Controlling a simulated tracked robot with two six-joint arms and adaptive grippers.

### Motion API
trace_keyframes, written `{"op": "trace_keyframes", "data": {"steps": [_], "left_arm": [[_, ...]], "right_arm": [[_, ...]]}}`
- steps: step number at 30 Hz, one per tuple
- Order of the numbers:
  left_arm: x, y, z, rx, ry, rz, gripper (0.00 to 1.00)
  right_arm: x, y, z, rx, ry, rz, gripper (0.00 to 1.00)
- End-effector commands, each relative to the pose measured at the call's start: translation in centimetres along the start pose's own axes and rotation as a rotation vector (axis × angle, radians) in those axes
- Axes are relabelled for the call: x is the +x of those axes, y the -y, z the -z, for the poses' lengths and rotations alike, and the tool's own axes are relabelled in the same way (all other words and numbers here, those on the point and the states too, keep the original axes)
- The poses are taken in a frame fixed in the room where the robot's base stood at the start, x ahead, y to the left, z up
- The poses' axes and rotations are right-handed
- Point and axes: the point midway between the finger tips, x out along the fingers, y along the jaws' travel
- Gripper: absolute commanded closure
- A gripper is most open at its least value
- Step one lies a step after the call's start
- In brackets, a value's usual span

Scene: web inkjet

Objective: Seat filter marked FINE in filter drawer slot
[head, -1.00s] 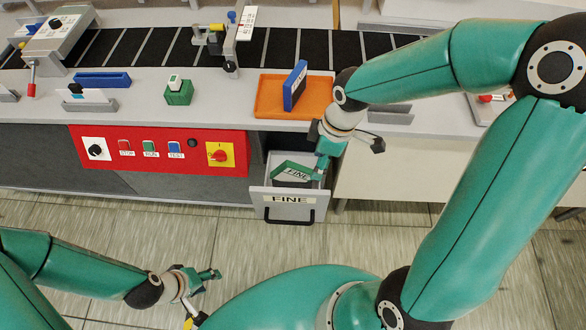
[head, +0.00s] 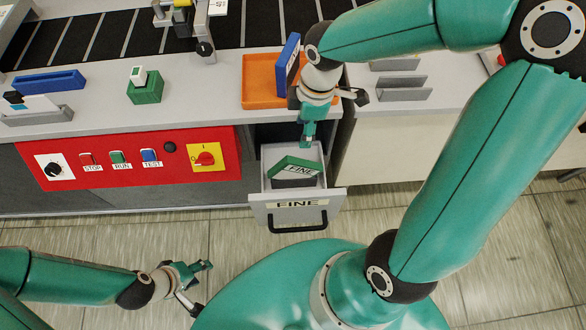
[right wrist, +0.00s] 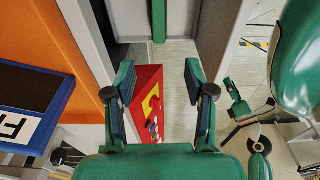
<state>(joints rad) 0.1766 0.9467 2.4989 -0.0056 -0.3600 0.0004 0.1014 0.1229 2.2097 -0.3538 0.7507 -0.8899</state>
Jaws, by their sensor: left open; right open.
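My right gripper (head: 308,138) is open above the drawer's back end, apart from the filter. In the right wrist view its fingers (right wrist: 160,88) are spread with nothing between them. My left gripper (head: 205,275) is open and empty over the floor at lower left, away from the drawer.
A blue-framed panel (head: 287,64) stands in an orange tray (head: 258,94) beside my right gripper. A red control panel (head: 128,160) is left of the drawer. A green block (head: 145,91) and grey holders (head: 403,90) are on the counter. The floor before the drawer is clear.

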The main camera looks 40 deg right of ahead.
Motion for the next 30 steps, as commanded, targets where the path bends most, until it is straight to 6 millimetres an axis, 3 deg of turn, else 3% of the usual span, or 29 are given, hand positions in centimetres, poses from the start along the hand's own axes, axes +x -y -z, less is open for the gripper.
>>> {"op": "trace_keyframes", "data": {"steps": [15,23,30], "left_arm": [[1.3,0.5,0.0,0.000,0.000,0.000,0.51],[1.5,0.6,0.0,0.000,0.000,0.000,0.51],[2.1,0.8,0.0,0.000,0.000,0.000,0.51]], "right_arm": [[9.8,0.1,-0.4,0.010,0.002,0.004,0.46],[11.4,0.0,-0.3,0.011,0.000,0.001,0.46],[14.7,-0.3,-0.1,0.010,0.001,0.004,0.46]]}}
